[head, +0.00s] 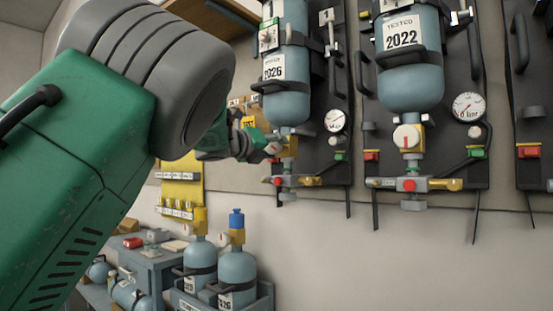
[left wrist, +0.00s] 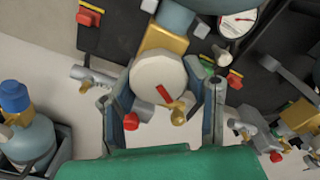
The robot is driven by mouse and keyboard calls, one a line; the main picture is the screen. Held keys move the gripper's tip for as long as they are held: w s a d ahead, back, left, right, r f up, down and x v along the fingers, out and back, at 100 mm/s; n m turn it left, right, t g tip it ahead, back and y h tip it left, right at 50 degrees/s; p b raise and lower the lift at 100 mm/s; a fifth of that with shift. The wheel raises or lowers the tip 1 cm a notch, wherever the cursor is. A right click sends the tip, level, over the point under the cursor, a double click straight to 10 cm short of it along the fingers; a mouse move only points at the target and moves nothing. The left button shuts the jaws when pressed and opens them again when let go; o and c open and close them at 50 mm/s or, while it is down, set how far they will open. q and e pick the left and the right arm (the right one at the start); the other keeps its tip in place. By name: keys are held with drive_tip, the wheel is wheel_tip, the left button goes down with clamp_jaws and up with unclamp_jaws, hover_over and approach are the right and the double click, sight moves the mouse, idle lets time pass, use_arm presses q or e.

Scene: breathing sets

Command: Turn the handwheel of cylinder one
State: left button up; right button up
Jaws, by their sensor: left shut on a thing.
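Cylinder one (head: 286,100), blue-grey with a "1" tag and a 2026 label, hangs upside down on a dark backplate on the wall. Its valve is at the lower end. My left gripper (head: 268,146) reaches this valve from the left and hides much of the handwheel in the head view. In the left wrist view the handwheel (left wrist: 155,78) is a pale round disc with a red mark near its edge. It sits between the two fingers, which are shut on its sides. My right gripper is in neither view.
A second cylinder (head: 410,88) labelled 2022 hangs to the right, with its own handwheel (head: 407,136) and gauge (head: 469,107). Cylinder one's gauge (head: 335,120) is close to the gripper. Loose cylinders (head: 237,275) stand in a crate below. The lower right wall is clear.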

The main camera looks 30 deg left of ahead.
use_arm(q)
drive_tip(key=m+b, duration=0.1)
drive_tip(key=m, duration=0.1)
drive_tip(key=m+b, duration=0.4)
drive_tip(key=shift+a+f, duration=0.15)
drive_tip(key=shift+f, duration=0.15)
drive_tip(key=m+b, duration=0.2)
drive_tip(key=m, duration=0.1)
drive_tip(key=shift+r, duration=0.1)
drive_tip(key=shift+a+r+m+b, duration=0.1)
drive_tip(key=shift+m+b, duration=0.4)
drive_tip(key=shift+b, duration=0.15)
drive_tip(key=shift+r, duration=0.1)
drive_tip(key=o, duration=1.2)
drive_tip(key=shift+w, duration=0.1)
drive_tip(key=shift+c, duration=0.2)
drive_tip(key=s+a, duration=0.1)
drive_tip(key=s, duration=1.1)
